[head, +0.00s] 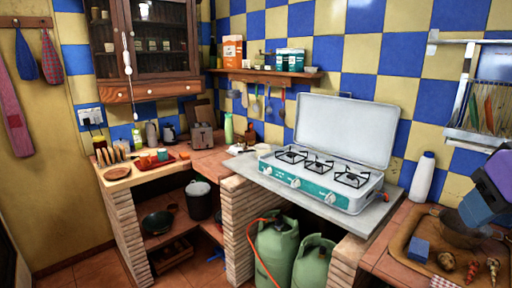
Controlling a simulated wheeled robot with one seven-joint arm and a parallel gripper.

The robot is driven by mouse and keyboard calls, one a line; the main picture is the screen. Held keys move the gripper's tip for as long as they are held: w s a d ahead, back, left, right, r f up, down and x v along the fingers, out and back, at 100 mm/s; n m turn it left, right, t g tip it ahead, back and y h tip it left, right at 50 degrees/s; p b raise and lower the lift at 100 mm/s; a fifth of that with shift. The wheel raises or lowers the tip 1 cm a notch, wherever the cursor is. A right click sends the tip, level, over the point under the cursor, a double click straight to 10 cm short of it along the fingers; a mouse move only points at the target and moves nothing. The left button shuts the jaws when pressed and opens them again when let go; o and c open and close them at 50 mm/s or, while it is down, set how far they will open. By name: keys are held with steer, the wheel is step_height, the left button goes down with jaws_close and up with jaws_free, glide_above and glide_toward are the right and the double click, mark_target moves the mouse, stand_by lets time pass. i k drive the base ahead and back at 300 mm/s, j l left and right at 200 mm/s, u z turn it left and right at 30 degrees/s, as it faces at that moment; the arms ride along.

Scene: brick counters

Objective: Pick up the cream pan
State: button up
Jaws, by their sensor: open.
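No pan that is clearly cream stands out. A small pale, cream-looking round vessel (263,150) sits on the counter left of the stove; I cannot tell if it is a pan. A greyish-brown round bowl or pan (462,232) sits on the wooden tray at the right, its colour unclear. My gripper (484,212) comes in from the right edge, dark blue and purple, over or in front of that bowl and partly covering it. It is open, its fingers hard to make out, with nothing seen in it.
A white camping stove (325,180) with raised lid fills the middle counter. A white bottle (423,177) stands between it and the wooden tray (400,238), which also holds a blue block (418,250) and small food items. Green gas cylinders (277,255) stand below.

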mark_target(255, 153)
steer(key=i+j, duration=1.1)
steer(key=j, duration=0.15)
steer(key=i+j, duration=0.25)
steer(key=i, duration=0.2)
steer(key=i+j, duration=0.25)
steer(key=i, duration=0.15)
steer(key=i+j, duration=0.25)
steer(key=i, duration=0.2)
steer(key=i+j, duration=0.3)
steer(key=i, duration=0.15)
